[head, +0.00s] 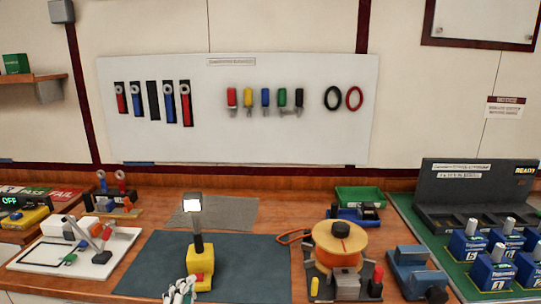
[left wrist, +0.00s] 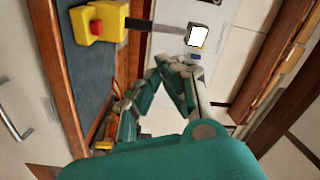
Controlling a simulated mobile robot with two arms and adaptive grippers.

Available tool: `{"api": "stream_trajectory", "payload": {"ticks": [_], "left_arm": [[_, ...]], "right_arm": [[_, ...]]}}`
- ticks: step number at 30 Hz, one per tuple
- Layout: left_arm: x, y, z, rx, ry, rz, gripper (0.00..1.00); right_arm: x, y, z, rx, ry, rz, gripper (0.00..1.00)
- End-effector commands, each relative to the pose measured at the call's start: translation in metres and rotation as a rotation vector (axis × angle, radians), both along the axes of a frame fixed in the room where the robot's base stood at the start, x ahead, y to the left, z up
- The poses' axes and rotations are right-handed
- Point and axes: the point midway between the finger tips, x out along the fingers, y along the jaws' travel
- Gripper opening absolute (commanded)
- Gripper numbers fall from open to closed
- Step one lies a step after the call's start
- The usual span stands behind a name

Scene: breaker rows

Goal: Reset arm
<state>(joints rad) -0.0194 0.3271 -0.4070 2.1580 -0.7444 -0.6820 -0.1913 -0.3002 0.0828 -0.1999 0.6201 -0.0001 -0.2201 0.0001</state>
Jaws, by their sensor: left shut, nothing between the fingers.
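My left gripper (head: 180,290) shows at the bottom edge of the head view, just left of a yellow block (head: 200,266). A dark post rises from the block to a lit white panel (head: 192,205). In the left wrist view my left gripper (left wrist: 160,66) is shut and empty, its green and grey fingers meeting at the tips. There the yellow block (left wrist: 108,21) has a red button (left wrist: 96,27), and the white panel (left wrist: 198,36) is at the end of the dark post. The gripper is apart from both. My right gripper is not in view.
The block stands on a dark mat (head: 145,270). An orange spool (head: 340,243) is to its right, and a green board with several blue blocks (head: 492,272) is at far right. A white board (head: 100,262) lies left. A tool panel (head: 290,85) hangs behind.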

Motion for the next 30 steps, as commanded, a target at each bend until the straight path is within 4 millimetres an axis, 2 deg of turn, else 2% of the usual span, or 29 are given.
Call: {"api": "stream_trajectory", "payload": {"ticks": [1,3,6,9,15,23,25,30], "left_arm": [[-0.019,0.015,-0.032,-0.128,0.127,0.065,0.00],[-0.047,0.032,-0.074,-0.286,0.302,0.157,0.00],[-0.094,0.044,-0.122,-0.462,0.523,0.266,0.00],[-0.135,0.046,-0.155,-0.582,0.694,0.346,0.00],[-0.204,0.041,-0.190,-0.731,0.942,0.454,0.00],[-0.282,0.028,-0.209,-0.862,1.206,0.562,0.00],[-0.272,0.028,-0.231,-0.852,1.207,0.562,0.00],[-0.263,0.026,-0.276,-0.844,1.222,0.568,0.00]], "right_arm": [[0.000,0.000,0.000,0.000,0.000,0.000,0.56],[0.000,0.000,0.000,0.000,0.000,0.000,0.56],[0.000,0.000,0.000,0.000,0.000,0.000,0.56],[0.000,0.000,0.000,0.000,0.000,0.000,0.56],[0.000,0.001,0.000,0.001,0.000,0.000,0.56],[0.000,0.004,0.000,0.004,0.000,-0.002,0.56],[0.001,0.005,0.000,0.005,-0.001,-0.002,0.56],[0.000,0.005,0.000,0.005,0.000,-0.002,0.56]]}}
